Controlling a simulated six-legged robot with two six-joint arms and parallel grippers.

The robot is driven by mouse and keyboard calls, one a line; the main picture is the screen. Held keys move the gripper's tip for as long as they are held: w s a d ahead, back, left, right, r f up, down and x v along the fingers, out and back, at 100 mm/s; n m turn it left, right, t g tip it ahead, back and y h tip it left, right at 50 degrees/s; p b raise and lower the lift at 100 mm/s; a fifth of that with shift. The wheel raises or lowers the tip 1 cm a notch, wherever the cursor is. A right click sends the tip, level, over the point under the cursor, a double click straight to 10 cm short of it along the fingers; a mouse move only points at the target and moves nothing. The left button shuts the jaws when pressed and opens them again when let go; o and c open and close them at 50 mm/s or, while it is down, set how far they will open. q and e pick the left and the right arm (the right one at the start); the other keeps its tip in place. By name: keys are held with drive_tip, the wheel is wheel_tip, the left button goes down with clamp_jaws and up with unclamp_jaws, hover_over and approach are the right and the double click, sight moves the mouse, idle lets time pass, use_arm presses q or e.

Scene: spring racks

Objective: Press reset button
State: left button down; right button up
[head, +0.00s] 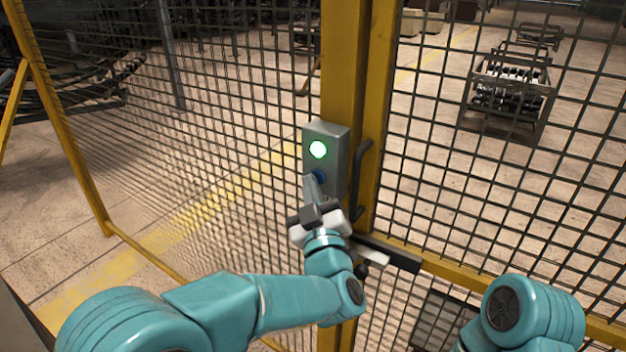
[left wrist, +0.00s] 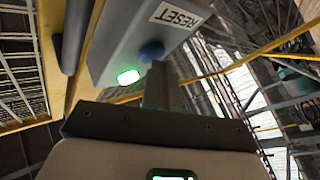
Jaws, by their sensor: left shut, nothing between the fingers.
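A grey control box (head: 340,150) is mounted on the yellow fence post in the head view. It has a lit green button or lamp (head: 317,149) and, below it, a blue button (head: 319,176). In the left wrist view the box (left wrist: 120,40) carries a RESET label (left wrist: 175,16) beside the blue button (left wrist: 151,51); the green light (left wrist: 128,77) is lit. My left gripper (head: 312,186) is shut and empty, its fingertips at the blue button. In the left wrist view the fingers (left wrist: 160,80) overlap the button's edge; I cannot tell whether it is pressed in. My right gripper is not clearly visible.
A yellow post (head: 345,60) and black mesh fence (head: 230,130) stand in front of me. A black handle (head: 358,175) is right of the box, and a dark latch bar (head: 390,255) lies below. A rack (head: 508,95) stands behind the mesh.

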use_arm(q)
drive_tip(key=shift+s+a+b, duration=0.2)
drive_tip(key=shift+s+b, duration=0.1)
drive_tip(key=shift+b, duration=0.2)
drive_tip(key=s+a+b, duration=0.2)
drive_tip(key=s, duration=0.1)
drive_tip(key=s+a+b, duration=0.1)
drive_tip(key=shift+s+a+b, duration=0.25)
drive_tip(key=shift+s+b, duration=0.05)
drive_tip(key=shift+s, duration=0.1)
drive_tip(key=shift+a+f, duration=0.1)
idle(0.3)
